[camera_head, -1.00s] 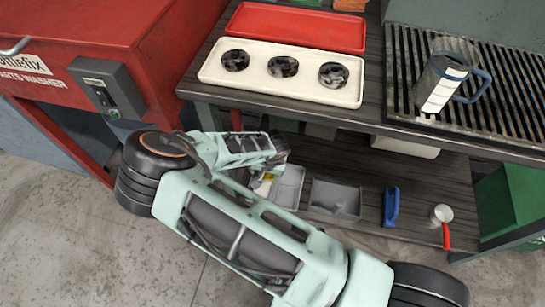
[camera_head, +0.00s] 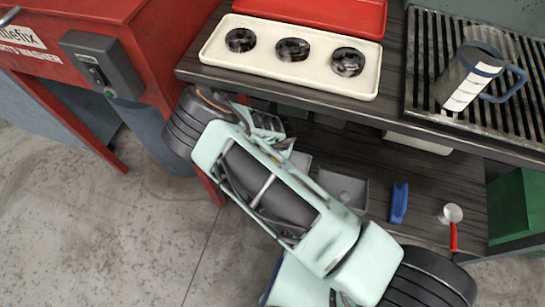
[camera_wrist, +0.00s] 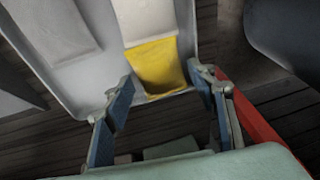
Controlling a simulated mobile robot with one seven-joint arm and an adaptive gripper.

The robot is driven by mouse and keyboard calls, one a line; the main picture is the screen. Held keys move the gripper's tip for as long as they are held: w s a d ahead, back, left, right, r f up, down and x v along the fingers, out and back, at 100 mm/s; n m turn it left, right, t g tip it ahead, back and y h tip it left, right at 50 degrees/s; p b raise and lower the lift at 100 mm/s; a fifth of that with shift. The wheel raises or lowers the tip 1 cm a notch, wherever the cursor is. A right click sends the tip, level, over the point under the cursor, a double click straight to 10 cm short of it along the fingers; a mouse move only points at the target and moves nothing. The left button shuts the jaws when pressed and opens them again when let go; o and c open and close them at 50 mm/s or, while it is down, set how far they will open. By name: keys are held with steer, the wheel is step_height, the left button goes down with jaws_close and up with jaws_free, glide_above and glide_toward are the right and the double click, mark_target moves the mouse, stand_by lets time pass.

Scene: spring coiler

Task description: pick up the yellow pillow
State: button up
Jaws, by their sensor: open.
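The yellow pillow (camera_wrist: 157,68) lies in a light grey tray (camera_wrist: 75,84) in the wrist view, at the tray's near end. A pale grey-white piece (camera_wrist: 147,20) adjoins its far edge. My gripper (camera_wrist: 162,78) is open, its two blue-grey fingers spread to the left and right of the pillow's near part. Nothing is held between them, and I cannot tell how far above the pillow they are. In the head view my arm hides the pillow and most of the tray.
A red bar (camera_wrist: 250,112) stands close to my right finger in the wrist view. On the lower shelf are a grey bin (camera_head: 345,190), a blue object (camera_head: 399,203) and a red-handled ladle (camera_head: 452,220). The worktop above holds a cream tray (camera_head: 290,75) and a mug (camera_head: 472,77).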

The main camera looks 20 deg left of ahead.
steer(key=shift+x, duration=1.1)
steer(key=c, duration=0.8)
steer(key=shift+c, duration=0.2)
steer(key=shift+r, duration=0.1)
